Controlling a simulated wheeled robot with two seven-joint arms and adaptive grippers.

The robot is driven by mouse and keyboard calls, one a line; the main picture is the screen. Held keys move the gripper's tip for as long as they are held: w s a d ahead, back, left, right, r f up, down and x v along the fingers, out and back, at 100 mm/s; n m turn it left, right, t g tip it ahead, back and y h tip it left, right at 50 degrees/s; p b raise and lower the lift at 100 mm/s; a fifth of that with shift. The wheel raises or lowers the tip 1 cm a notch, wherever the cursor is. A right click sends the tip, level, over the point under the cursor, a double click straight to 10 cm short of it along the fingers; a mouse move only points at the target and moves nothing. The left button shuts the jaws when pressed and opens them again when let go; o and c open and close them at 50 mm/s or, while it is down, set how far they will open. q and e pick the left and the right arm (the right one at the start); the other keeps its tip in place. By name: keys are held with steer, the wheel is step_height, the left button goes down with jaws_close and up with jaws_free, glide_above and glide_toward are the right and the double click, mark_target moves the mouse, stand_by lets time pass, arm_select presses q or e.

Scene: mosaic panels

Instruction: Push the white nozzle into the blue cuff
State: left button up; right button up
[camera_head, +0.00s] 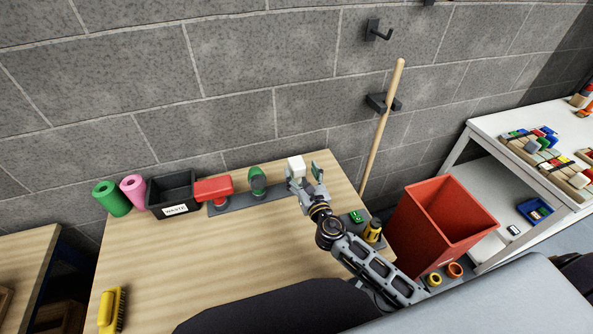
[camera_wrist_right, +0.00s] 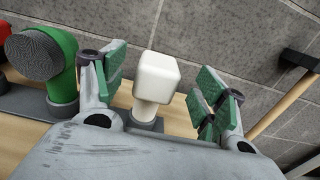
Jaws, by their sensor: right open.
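The white nozzle (camera_head: 296,166), a block-like head on a white stem, stands on the grey strip (camera_head: 233,202) at the back of the table. In the right wrist view the white nozzle (camera_wrist_right: 156,78) is upright, its stem meeting a grey collar (camera_wrist_right: 146,120). I see no clearly blue cuff; whether this collar is it, and how deep the stem sits, I cannot tell. My right gripper (camera_head: 305,174) is open, and in the wrist view its green-padded fingers (camera_wrist_right: 163,88) are on either side of the nozzle, with visible gaps. My left gripper is not in view.
A yellow-and-black item (camera_head: 373,229) is near my right arm. A wooden pole (camera_head: 383,130) leans behind. The table's (camera_head: 200,265) middle is clear.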

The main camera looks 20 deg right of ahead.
mark_target(294, 157)
steer(key=shift+w, duration=0.1)
stand_by(0.3)
steer(key=shift+w, duration=0.1)
steer(key=shift+w+a+f+p, duration=0.1)
steer(key=shift+w+p, duration=0.1)
steer(key=shift+w, duration=1.05)
steer(key=shift+w+a+p, duration=0.1)
steer(key=shift+w+p, duration=0.1)
steer(key=shift+w, duration=1.05)
steer(key=c, duration=1.1)
